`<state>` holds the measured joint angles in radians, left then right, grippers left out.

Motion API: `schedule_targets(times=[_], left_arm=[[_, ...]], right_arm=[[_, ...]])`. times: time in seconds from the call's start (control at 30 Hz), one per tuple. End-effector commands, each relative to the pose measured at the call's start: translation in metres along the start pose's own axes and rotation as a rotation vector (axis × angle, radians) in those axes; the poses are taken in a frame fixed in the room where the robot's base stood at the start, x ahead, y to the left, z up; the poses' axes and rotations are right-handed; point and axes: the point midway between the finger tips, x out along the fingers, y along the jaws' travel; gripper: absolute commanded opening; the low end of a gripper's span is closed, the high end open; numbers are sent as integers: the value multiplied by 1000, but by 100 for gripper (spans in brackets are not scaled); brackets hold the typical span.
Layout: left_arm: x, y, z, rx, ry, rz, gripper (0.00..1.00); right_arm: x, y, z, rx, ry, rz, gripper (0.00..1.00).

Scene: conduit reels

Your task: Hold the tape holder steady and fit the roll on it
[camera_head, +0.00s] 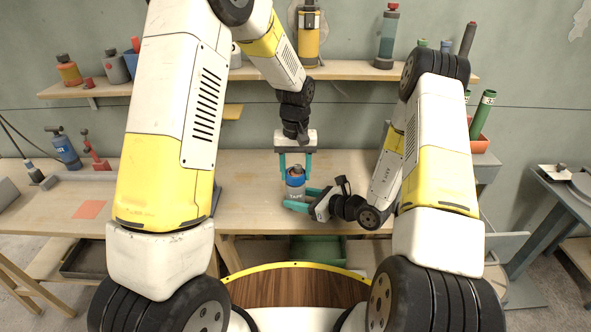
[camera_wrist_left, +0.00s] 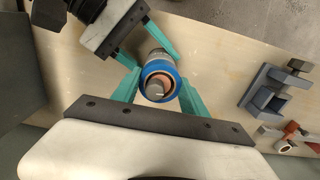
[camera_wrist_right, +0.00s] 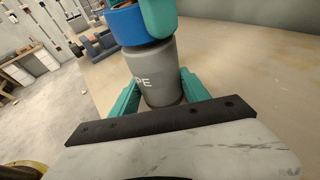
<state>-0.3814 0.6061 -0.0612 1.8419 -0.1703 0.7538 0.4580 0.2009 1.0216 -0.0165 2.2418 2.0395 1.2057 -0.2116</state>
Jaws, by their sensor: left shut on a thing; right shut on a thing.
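The tape holder is a grey cylinder marked with lettering (camera_wrist_right: 150,72), upright on the workbench; its post (camera_wrist_left: 154,90) shows from above. The blue roll (camera_wrist_left: 172,72), copper-coloured inside, surrounds the post in the left wrist view. It also shows at the top of the holder in the right wrist view (camera_wrist_right: 122,26). My left gripper (camera_head: 295,172) points down from above, its teal fingers shut on the roll's sides. My right gripper (camera_head: 297,198) comes from the right, low, shut on the holder's grey body (camera_wrist_right: 160,88). I cannot tell whether the roll sits fully down.
The workbench (camera_head: 245,170) has free room left of the holder. A blue bottle (camera_head: 67,150), a red tool (camera_head: 95,155) and an orange sheet (camera_head: 89,209) are at the left. A wall shelf (camera_head: 350,70) with bottles runs behind. A green crate (camera_head: 318,249) is below the bench.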

Motion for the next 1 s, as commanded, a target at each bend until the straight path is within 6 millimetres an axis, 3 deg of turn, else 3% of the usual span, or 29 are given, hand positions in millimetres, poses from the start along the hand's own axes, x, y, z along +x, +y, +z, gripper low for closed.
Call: schedule_targets(times=[0.33, 0.37, 0.47, 0.5, 0.83, 1.0], left_arm=[[2, 0, 0, 0, 0, 0, 22], [2, 0, 0, 0, 0, 0, 55], [2, 0, 0, 0, 0, 0, 75], [2, 0, 0, 0, 0, 0, 77], [-1, 0, 0, 0, 1, 0, 77], [-24, 0, -1, 0, 4, 2, 77]], right_arm=[[0, 0, 0, 0, 0, 0, 31], [0, 0, 0, 0, 0, 0, 31], [0, 0, 0, 0, 0, 0, 31], [0, 0, 0, 0, 0, 0, 31], [0, 0, 0, 0, 0, 0, 31], [0, 0, 0, 0, 0, 0, 31]])
